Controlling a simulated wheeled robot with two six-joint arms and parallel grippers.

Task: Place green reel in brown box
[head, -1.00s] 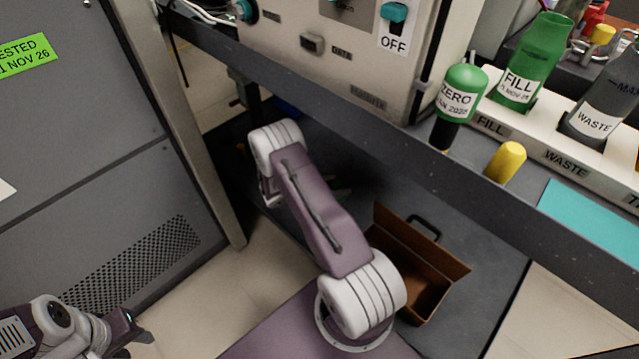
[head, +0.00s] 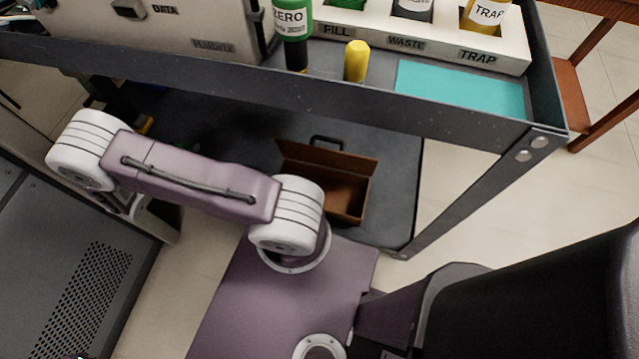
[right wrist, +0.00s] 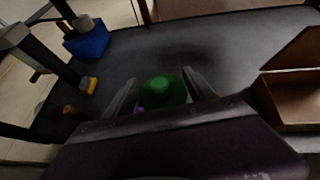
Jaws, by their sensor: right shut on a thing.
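The brown box (head: 349,203) sits on the dark lower shelf of the cart, with its lid up and its inside looking empty. It also shows at the right edge of the right wrist view (right wrist: 292,100). My right gripper (right wrist: 160,88) is shut on the green reel (right wrist: 163,93), above or near the shelf and to the left of the box. In the head view my right arm crosses over the shelf and hides most of the gripper and the reel. My left gripper is not in view.
In the right wrist view a blue bin (right wrist: 88,42) and a yellow-topped thing (right wrist: 90,85) are at the left. The upper shelf edge (head: 290,95) and the cart's leg (head: 465,200) bound the space. Bare shelf (right wrist: 235,45) lies between reel and box.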

